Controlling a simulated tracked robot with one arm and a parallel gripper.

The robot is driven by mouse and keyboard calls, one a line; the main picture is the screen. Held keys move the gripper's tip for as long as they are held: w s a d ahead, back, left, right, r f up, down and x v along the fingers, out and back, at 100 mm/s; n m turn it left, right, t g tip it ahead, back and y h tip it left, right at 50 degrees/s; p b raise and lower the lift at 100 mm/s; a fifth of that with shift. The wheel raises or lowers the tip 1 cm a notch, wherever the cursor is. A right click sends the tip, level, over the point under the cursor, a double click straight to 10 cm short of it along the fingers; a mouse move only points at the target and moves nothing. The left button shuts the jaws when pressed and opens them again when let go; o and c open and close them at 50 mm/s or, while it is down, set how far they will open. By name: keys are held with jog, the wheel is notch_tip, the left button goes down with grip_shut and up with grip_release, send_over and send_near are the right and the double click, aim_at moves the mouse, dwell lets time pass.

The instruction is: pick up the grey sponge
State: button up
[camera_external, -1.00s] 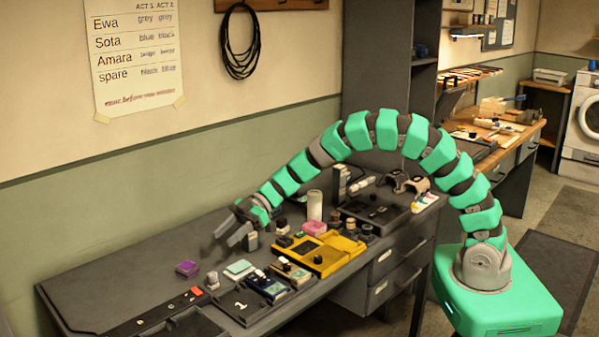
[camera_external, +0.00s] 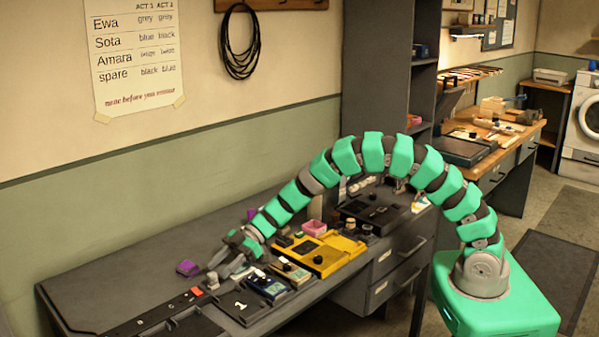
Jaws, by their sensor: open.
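My gripper (camera_external: 218,267) is open, reaching down and left over the left part of the grey desk. Its fingers are just above and right of a small grey object (camera_external: 212,281) on the desk. I cannot tell whether this object is the grey sponge, or whether the fingers touch it. No other clear grey sponge can be made out. The gripper covers part of the desk behind it, including a pale green item.
A purple block (camera_external: 188,268) lies left of my gripper. A long black strip with a red piece (camera_external: 197,291) lies at the front left. The desk's far left (camera_external: 105,272) is clear.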

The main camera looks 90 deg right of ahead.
jog(key=shift+w+a+f, duration=0.3)
jog(key=shift+w+a, duration=0.15)
jog(key=shift+a, duration=0.05)
grip_shut()
jog(key=shift+r, duration=0.2)
